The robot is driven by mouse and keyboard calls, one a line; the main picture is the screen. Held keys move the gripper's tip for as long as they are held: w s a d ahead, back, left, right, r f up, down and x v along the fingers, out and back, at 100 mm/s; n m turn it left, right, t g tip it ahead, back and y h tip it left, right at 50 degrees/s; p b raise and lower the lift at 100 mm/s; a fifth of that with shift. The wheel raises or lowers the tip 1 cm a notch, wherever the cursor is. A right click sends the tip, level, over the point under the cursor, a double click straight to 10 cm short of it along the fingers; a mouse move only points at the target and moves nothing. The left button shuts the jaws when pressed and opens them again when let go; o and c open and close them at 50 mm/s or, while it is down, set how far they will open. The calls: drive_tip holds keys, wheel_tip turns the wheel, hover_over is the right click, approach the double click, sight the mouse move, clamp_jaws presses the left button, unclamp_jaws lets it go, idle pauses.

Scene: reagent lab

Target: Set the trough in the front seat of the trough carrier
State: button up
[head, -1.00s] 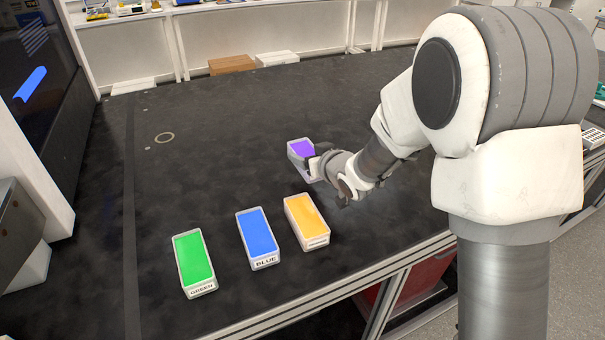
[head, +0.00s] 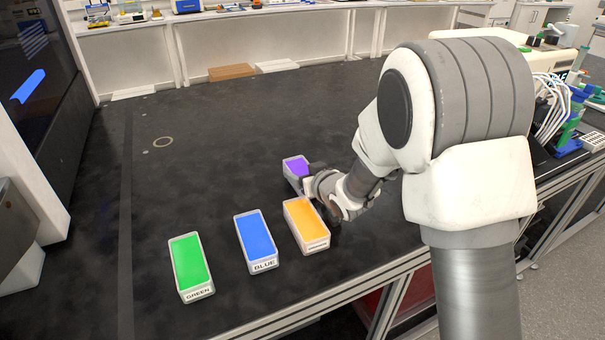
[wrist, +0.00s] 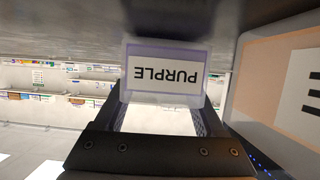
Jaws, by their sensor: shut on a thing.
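The trough with purple contents (head: 293,167) is in my gripper (head: 309,184), above or at the black bench top, behind the orange trough. In the wrist view its end face reads PURPLE (wrist: 166,73), upside down, between the two dark fingers (wrist: 160,120). My gripper is shut on it. In the head view the fingers and wrist hide its near right part. I cannot tell whether its base touches the bench. I see no trough carrier that I can make out for certain.
An orange trough (head: 306,222), a blue trough (head: 256,240) and a green trough (head: 190,265) stand in a row in front. The orange one is close to my gripper. Lab equipment (head: 560,110) stands at the right end.

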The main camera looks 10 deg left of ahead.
drive_tip(key=shift+s+f+b, duration=0.2)
drive_tip(key=shift+f+b, duration=0.15)
drive_tip(key=shift+f, duration=0.3)
drive_tip(key=o, duration=1.5)
drive_tip(key=shift+d+f, duration=0.1)
drive_tip(key=shift+f, duration=0.05)
drive_tip(key=shift+r+p, duration=0.45)
drive_tip(key=shift+p, duration=0.15)
drive_tip(key=shift+r+p, duration=0.25)
drive_tip(key=shift+p, duration=0.05)
drive_tip(key=v, duration=0.4)
drive_tip(key=p+v, duration=0.1)
drive_tip(key=v, duration=0.6)
drive_tip(key=shift+s+d+r+p, duration=0.1)
drive_tip(key=shift+s+r+p, duration=0.05)
drive_tip(key=shift+r+p, duration=0.2)
